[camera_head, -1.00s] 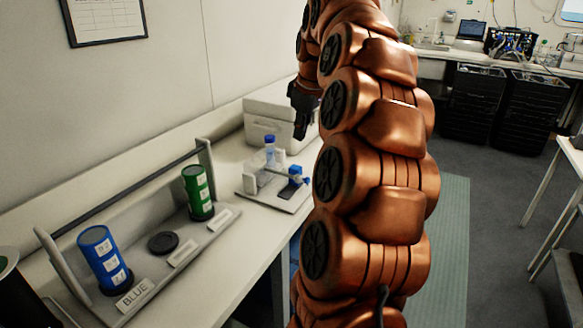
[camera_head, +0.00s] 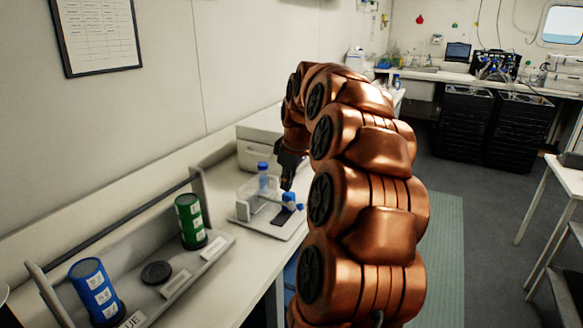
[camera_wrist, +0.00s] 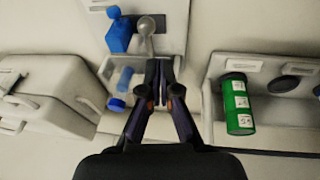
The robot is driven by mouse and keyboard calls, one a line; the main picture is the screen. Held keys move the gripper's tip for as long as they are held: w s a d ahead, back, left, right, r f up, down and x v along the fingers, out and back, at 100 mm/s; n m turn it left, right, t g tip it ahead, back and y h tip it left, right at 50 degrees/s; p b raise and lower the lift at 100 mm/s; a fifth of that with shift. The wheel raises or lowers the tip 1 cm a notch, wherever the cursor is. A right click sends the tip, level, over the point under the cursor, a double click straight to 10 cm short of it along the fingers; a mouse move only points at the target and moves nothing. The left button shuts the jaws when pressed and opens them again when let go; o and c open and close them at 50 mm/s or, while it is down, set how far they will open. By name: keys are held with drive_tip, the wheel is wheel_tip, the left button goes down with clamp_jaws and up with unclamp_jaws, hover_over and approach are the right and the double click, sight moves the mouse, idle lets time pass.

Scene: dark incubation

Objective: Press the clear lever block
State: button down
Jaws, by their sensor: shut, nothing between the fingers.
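A small pale station plate (camera_head: 247,220) stands on the bench. It carries a pale, partly see-through block (camera_head: 258,200) with a blue-capped clear bottle (camera_head: 263,178) in it. A blue piece (camera_head: 289,199) is at the plate's right; in the wrist view this blue piece (camera_wrist: 120,34) lies left of a round-ended metal lever (camera_wrist: 146,27). My gripper (camera_head: 287,186) is shut and empty, close above the plate. In the wrist view, its fingertips (camera_wrist: 158,62) are just below the lever and right of the see-through block (camera_wrist: 128,74). I cannot tell whether they touch anything.
A grey rack (camera_head: 216,241) at the left holds a green canister (camera_head: 190,221), a blue canister (camera_head: 97,290) and a black round disc (camera_head: 156,273). A pale lidded box (camera_head: 257,132) stands behind the plate. The bench's front edge is close to my arm.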

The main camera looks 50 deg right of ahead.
sight(288, 204)
drive_tip(key=shift+w+d+f+p, duration=0.15)
drive_tip(key=shift+d+f+p, duration=0.15)
drive_tip(key=shift+f, duration=0.65)
drive_tip(key=shift+w+d+f+p, duration=0.2)
drive_tip(key=shift+d+f, duration=0.15)
drive_tip(key=shift+f, duration=0.6)
drive_tip(key=shift+w+d+f+p, duration=0.1)
drive_tip(key=shift+d+f+p, duration=0.2)
drive_tip(key=shift+f, duration=0.65)
